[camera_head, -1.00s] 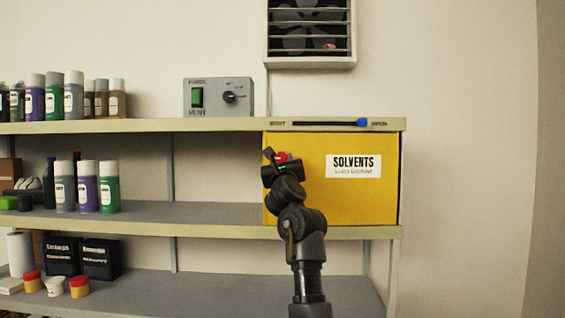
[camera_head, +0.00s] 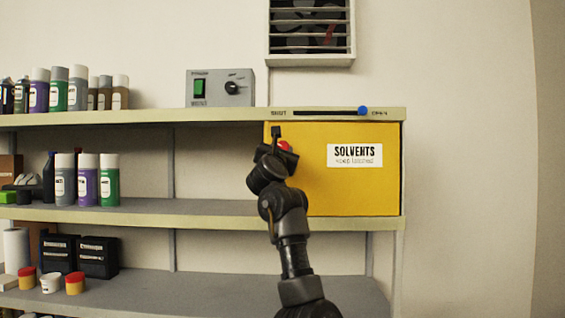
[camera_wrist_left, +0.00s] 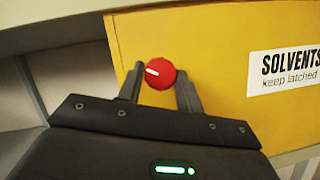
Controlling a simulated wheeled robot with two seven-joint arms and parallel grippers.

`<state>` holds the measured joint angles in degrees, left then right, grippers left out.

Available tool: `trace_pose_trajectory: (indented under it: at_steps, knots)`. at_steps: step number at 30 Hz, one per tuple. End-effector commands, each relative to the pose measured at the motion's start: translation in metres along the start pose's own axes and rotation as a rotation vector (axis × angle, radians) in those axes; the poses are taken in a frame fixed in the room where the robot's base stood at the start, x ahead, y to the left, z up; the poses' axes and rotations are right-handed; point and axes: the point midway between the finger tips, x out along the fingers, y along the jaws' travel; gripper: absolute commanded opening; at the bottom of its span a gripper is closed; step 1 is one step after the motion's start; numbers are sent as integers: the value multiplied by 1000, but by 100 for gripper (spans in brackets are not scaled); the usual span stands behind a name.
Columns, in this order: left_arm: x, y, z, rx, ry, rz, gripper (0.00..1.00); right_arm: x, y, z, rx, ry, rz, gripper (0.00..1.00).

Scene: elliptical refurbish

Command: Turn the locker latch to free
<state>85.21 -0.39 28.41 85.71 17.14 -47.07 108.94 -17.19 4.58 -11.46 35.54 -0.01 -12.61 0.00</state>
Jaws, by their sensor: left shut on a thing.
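The yellow locker (camera_head: 340,185) sits on the shelf at the right, its front marked "SOLVENTS, keep latched". Its latch is a red round knob (camera_wrist_left: 159,73) with a white mark, near the locker's left edge. In the left wrist view the white mark points to the left and slightly up. My left gripper (camera_wrist_left: 158,82) has one finger on each side of the knob and is shut on it. In the head view the gripper (camera_head: 280,142) and wrist cover part of the red knob (camera_head: 286,146). My right gripper does not show.
Above the locker is a slider with a blue knob (camera_head: 363,111) at the end labelled OPEN. Bottles (camera_head: 87,180) and tubs stand on the left; the shelf between is clear.

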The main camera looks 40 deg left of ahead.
Motion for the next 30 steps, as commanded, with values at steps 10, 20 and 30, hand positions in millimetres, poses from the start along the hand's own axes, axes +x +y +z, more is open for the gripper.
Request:
trace_pose_trajectory:
  at_steps: [10, 20, 30]
  knots:
    - [0, 3, -1, 302, 0, -125, 13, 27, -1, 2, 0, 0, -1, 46]
    - [1, 6, 1, 589, 1, -244, 13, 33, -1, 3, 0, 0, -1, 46]
    - [2, 6, 3, 825, 1, -343, 13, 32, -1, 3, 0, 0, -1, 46]
